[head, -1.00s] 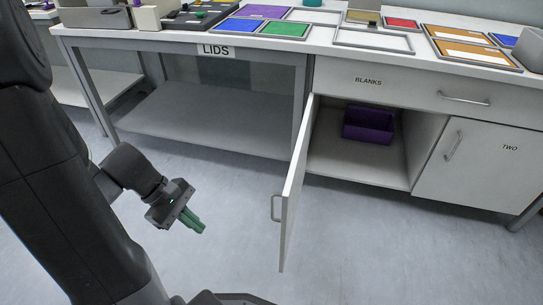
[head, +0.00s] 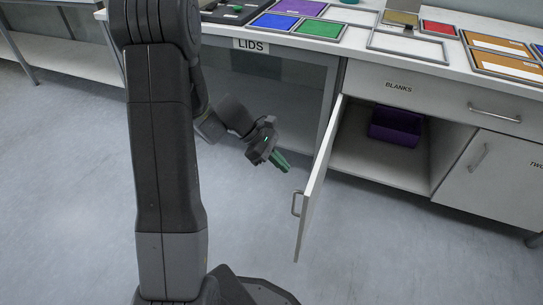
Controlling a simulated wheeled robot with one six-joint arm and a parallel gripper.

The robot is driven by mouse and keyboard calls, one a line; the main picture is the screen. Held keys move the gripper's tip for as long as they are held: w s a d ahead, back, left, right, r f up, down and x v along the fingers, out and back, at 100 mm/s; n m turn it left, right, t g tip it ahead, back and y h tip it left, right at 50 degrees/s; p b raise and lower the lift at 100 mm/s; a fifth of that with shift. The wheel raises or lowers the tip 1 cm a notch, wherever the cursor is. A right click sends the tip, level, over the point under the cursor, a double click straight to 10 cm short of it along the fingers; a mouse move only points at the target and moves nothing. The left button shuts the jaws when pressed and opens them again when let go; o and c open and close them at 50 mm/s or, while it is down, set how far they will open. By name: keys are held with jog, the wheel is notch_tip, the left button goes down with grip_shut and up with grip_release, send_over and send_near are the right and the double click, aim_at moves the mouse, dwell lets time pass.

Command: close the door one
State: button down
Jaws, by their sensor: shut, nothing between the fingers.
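The open cabinet door (head: 314,190) stands swung outward, nearly edge-on to me, with its bar handle (head: 296,203) on its left side. Its label is not visible from here. The cabinet's inside (head: 375,164) is exposed, with a purple bin (head: 395,127) in it. My gripper (head: 283,163) is shut and empty. It shows left of the door and above the handle in the picture, apart from both, with its green fingers pointing down and right.
A closed door marked TWO (head: 493,178) is at the right, below the BLANKS drawer (head: 440,96). The countertop holds coloured panels and frames (head: 408,47). Open space lies under the LIDS table (head: 260,43). The floor (head: 390,260) in front is clear.

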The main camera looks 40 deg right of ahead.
aim_at(314, 177)
jog(key=s+d, duration=0.1)
jog(key=s+d+f+b, duration=0.1)
jog(key=s, duration=0.3)
jog(key=shift+d+f, duration=0.3)
jog(key=shift+d, duration=0.1)
